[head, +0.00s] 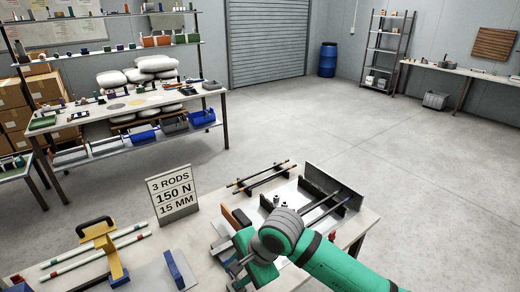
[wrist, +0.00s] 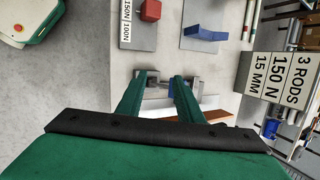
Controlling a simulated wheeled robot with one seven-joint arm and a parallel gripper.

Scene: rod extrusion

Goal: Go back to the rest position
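My gripper (wrist: 162,78) shows in the wrist view as two green fingers standing apart over the workbench. I see nothing clearly pinched between them; a small grey and blue part shows in the gap, below or beyond the fingertips. In the head view my green arm reaches in from the lower right. My gripper end (head: 238,264) is low over the bench, left of the grey wrist joint, and partly hidden by it. A sign (head: 173,194) reading "3 RODS 150 N 15 MM" stands behind it, and shows at the right of the wrist view (wrist: 279,77).
Dark rods (head: 262,176) rest near an upright grey plate (head: 323,186) beside my wrist. A yellow frame with black handle (head: 104,245) and pale rods (head: 95,250) are at left. In the wrist view, a red block (wrist: 151,10) and blue block (wrist: 206,33) sit on plates.

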